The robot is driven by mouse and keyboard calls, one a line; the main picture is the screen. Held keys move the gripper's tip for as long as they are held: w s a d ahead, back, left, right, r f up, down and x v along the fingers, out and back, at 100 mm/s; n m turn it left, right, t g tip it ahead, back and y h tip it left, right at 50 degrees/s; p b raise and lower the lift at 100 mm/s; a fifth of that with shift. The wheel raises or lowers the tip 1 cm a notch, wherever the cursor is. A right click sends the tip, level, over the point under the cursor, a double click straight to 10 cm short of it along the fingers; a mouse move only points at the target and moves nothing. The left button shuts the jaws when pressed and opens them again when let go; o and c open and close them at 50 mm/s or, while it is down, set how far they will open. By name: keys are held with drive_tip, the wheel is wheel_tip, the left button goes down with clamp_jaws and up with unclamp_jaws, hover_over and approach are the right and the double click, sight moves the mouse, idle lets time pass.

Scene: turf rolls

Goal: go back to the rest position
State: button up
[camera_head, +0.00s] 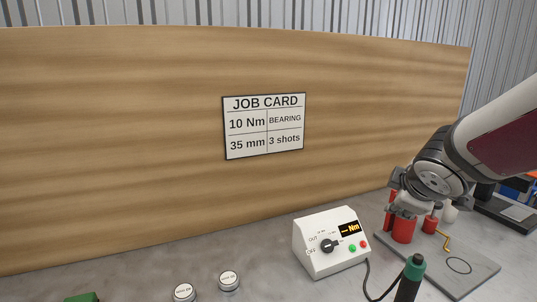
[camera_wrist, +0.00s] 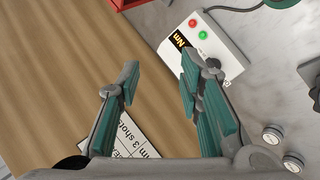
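My gripper (camera_wrist: 160,70) is open in the wrist view, its two teal-padded fingers apart with nothing between them. The wooden board shows behind the gap. In the head view my arm reaches in from the right, and the gripper end (camera_head: 408,192) overlaps the red cylinders in the picture; its fingertips are hard to make out there.
A white control box (camera_head: 330,246) stands on the grey bench. A green-topped tool (camera_head: 410,278) and a plate with red cylinders (camera_head: 403,230) are to its right. Two round tins (camera_head: 229,281) sit at the front. A job card (camera_head: 264,126) hangs on the wooden board (camera_head: 110,140).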

drive_tip(key=s+a+m+g+y, duration=0.1)
drive_tip(key=s+a+m, duration=0.2)
drive_tip(key=s, duration=0.4)
drive_tip(key=s+a+r+m+g+y, duration=0.1)
drive_tip(key=s+a+m, duration=0.2)
drive_tip(key=s, duration=0.5)
drive_tip(key=s+a+m+g+y, duration=0.1)
drive_tip(key=s+a+m, duration=0.2)
drive_tip(key=s+m, duration=0.2)
drive_tip(key=s, duration=0.3)
drive_tip(key=shift+s+r+g, duration=0.15)
drive_tip(key=shift+r+g, duration=0.05)
drive_tip(key=shift+g, duration=0.1)
